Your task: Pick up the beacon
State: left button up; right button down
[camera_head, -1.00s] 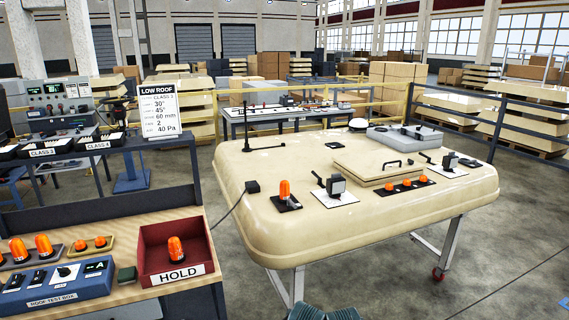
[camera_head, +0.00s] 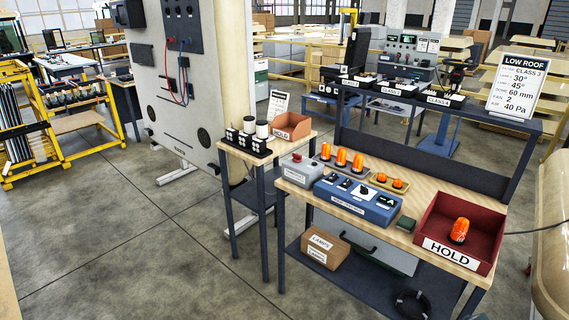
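Several orange beacons show on the wooden workbench. One orange beacon (camera_head: 459,230) sits tilted in the red HOLD bin (camera_head: 487,218) at the bench's right end. Three tall orange beacons, including the middle one (camera_head: 341,158), stand in a row on a dark tray behind the blue test box (camera_head: 357,201). Two low orange beacons, one of them at the right (camera_head: 397,184), sit on a small tan tray beside them. Which beacon the task means cannot be told. Neither of my grippers is in view.
A smaller table at the left holds an orange-brown HOLD bin (camera_head: 281,134) and several black-and-white cylinders. A LOW ROOF sign (camera_head: 516,83) stands on the bench's rear shelf. The cream roof panel (camera_head: 551,245) is cut off at the right edge. Open floor (camera_head: 160,265) lies front left.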

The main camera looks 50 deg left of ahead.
aim_at(325, 158)
jog(key=j+u, duration=0.15)
jog(key=u, duration=0.7)
jog(key=i+j, duration=0.2)
jog(key=j, duration=0.2)
jog(key=i+j, duration=0.25)
jog(key=j, duration=0.15)
jog(key=i+j, duration=0.2)
jog(key=j, duration=0.2)
jog(key=i+j, duration=0.2)
jog(key=j, duration=0.2)
